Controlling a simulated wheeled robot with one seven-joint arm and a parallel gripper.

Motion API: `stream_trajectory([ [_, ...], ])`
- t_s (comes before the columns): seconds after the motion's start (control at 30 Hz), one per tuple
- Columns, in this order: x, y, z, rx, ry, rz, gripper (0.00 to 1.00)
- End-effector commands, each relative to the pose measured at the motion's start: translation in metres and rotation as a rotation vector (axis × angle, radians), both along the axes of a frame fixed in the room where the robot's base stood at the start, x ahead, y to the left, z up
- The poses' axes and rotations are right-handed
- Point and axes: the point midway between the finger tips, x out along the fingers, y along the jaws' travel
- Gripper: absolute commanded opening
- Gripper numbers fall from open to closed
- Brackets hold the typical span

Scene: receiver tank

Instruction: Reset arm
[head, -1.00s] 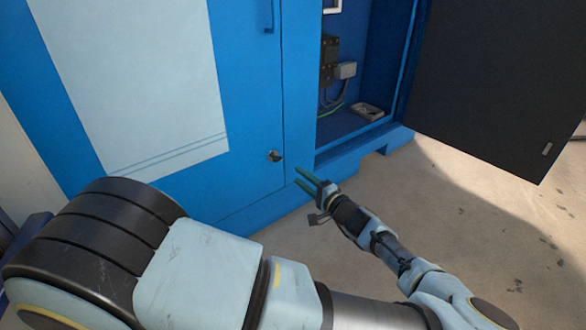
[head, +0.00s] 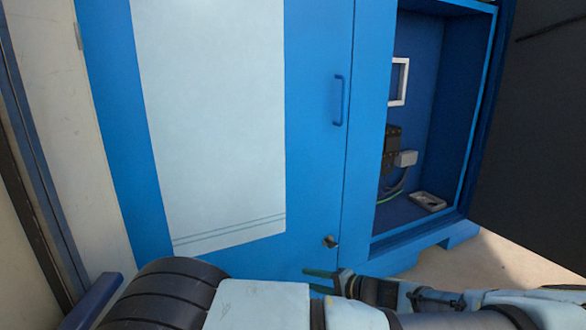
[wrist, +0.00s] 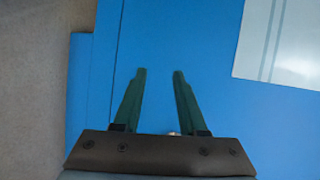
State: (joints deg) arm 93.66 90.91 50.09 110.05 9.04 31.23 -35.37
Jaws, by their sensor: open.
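My gripper (head: 318,280) shows at the bottom of the head view, partly hidden by my own arm. In the wrist view its two green fingers (wrist: 160,74) are apart with nothing between them. They point at the blue cabinet front (wrist: 150,40), and the gap to it is hard to judge. In the head view the gripper is low in front of the blue cabinet (head: 315,130), below a small lock or knob (head: 330,241).
The cabinet's right compartment (head: 415,212) is open, with a grey tray-like part (head: 428,201) on its floor. A dark open door (head: 535,150) stands at the right. A blue handle (head: 339,100) is on the closed front. Bare floor (head: 490,262) shows at the lower right.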

Motion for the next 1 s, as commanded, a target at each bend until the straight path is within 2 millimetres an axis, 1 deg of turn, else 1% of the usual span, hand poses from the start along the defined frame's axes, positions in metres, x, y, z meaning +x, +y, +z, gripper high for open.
stream_trajectory([
  [0.03, -0.007, 0.018, 0.001, -0.05, 0.056, 0.085, 0.41],
  [0.1, -0.019, 0.037, 0.001, -0.111, 0.129, 0.177, 0.41],
  [0.2, -0.037, 0.055, 0.004, -0.208, 0.225, 0.296, 0.41],
  [0.3, -0.053, 0.067, 0.012, -0.315, 0.31, 0.395, 0.41],
  [0.37, -0.062, 0.071, 0.019, -0.383, 0.356, 0.444, 0.41],
  [0.47, -0.074, 0.074, 0.036, -0.502, 0.418, 0.514, 0.41],
  [0.57, -0.081, 0.076, 0.057, -0.625, 0.465, 0.561, 0.41],
  [0.67, -0.086, 0.078, 0.082, -0.748, 0.492, 0.593, 0.41],
  [0.87, -0.09, 0.088, 0.142, -0.977, 0.489, 0.596, 0.41],
  [0.9, -0.092, 0.091, 0.154, -1.016, 0.48, 0.59, 0.41],
  [1.0, -0.094, 0.099, 0.182, -1.097, 0.448, 0.57, 0.41],
])
